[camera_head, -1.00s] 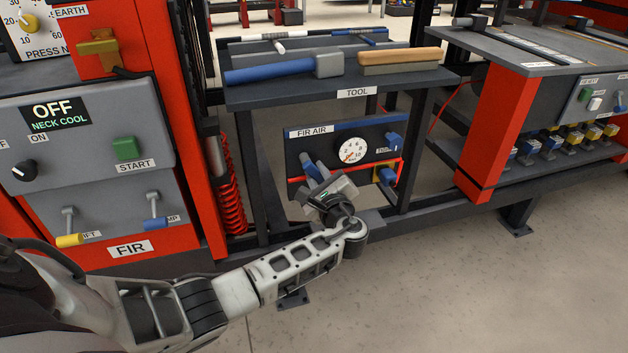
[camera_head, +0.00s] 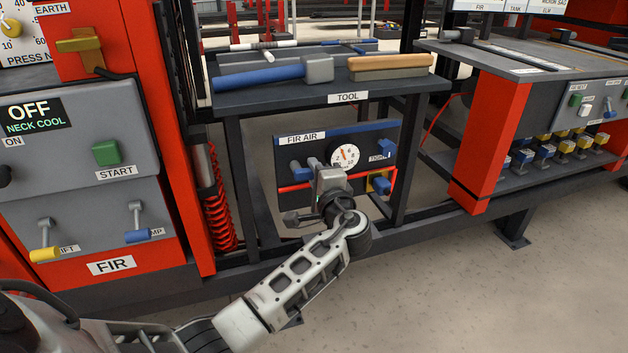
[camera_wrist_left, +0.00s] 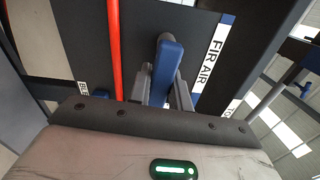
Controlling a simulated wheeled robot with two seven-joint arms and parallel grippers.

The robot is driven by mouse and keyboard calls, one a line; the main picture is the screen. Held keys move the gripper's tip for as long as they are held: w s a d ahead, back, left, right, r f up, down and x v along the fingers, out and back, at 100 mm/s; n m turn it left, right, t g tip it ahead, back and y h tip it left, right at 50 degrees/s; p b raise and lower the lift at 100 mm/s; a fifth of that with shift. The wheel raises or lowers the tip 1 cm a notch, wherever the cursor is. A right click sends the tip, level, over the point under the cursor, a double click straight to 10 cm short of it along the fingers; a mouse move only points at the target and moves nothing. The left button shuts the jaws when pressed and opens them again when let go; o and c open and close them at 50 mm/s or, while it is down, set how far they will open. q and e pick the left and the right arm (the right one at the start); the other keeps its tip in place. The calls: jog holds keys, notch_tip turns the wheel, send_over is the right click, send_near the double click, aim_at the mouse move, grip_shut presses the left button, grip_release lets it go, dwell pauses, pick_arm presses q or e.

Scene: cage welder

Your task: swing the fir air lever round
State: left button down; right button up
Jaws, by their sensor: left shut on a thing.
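The FIR AIR panel (camera_head: 376,137) is a dark board with a blue top strip, under the tool shelf. Its lever has a blue handle, which shows in the left wrist view (camera_wrist_left: 167,66) near the FIR AIR label, between the two grey fingers. My left gripper (camera_head: 317,168) is in front of the panel's left half, shut on that handle. It also shows in the left wrist view (camera_wrist_left: 160,88). My right gripper is not in view.
A round white gauge (camera_head: 345,156) sits right of the lever. A red pipe (camera_wrist_left: 115,45) crosses the panel. The TOOL shelf (camera_head: 290,102) overhangs it, holding a blue-handled hammer (camera_head: 262,76) and a brush (camera_head: 388,62).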

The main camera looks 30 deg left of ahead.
pick_arm(q)
jog(key=shift+d+r+n, duration=0.1)
jog(key=shift+n, duration=0.4)
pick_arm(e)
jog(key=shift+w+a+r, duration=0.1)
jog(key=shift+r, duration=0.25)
pick_arm(q)
jog(key=c, duration=1.3)
grip_release()
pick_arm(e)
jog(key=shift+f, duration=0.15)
pick_arm(q)
jog(key=shift+r, duration=0.15)
